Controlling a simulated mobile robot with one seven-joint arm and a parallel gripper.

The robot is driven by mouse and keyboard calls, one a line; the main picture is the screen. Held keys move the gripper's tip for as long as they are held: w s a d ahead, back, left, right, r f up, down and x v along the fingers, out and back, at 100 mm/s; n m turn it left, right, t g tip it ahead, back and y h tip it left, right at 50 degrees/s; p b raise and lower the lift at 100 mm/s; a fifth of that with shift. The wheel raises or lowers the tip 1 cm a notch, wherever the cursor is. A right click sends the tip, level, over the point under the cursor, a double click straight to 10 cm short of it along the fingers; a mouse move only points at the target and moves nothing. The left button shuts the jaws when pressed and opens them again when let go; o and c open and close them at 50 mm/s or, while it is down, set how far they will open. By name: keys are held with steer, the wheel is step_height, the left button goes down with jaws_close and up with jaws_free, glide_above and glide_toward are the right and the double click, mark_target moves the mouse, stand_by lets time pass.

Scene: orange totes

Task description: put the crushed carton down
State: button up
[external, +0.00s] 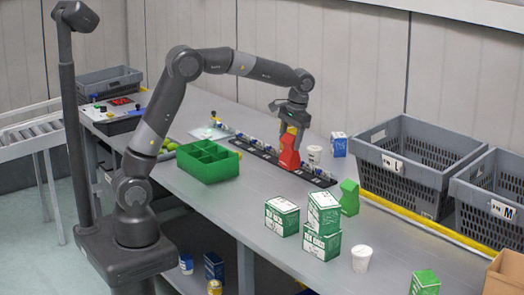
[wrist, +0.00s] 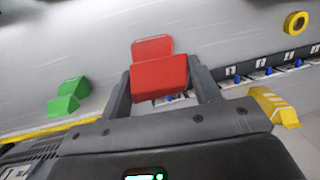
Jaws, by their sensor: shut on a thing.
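The crushed carton (external: 289,153) is red and bent. In the external view it is at my gripper (external: 291,122), over the dark numbered strip (external: 262,155) on the bench. The wrist view shows the red carton (wrist: 159,75) between the two fingers of my gripper (wrist: 163,88), which is shut on it. The carton's lower end is close to the strip; I cannot tell whether it touches.
A green divided box (external: 208,163) stands left of the strip. A crushed green carton (external: 349,197), white-and-green boxes (external: 323,213) and white cups (external: 361,258) stand to the right. Grey crates (external: 418,165) line the back. A yellow tape roll (wrist: 296,22) shows in the wrist view.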

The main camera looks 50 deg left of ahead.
steer(key=w+a+m+t, duration=0.15)
steer(key=a+m, duration=0.25)
steer(key=a, duration=1.6)
steer(key=w+a+m, duration=0.3)
steer(key=a+m, duration=0.1)
steer(key=a, duration=1.5)
steer(key=a+f, duration=1)
steer(key=a, duration=0.2)
steer(key=shift+f, duration=0.4)
steer(key=shift+w+a+f, duration=0.1)
steer(key=o, duration=1.2)
steer(key=r, duration=0.4)
steer(key=d+r, duration=0.1)
steer(key=r, duration=0.3)
steer(key=d+r, duration=0.1)
steer(key=r, duration=0.3)
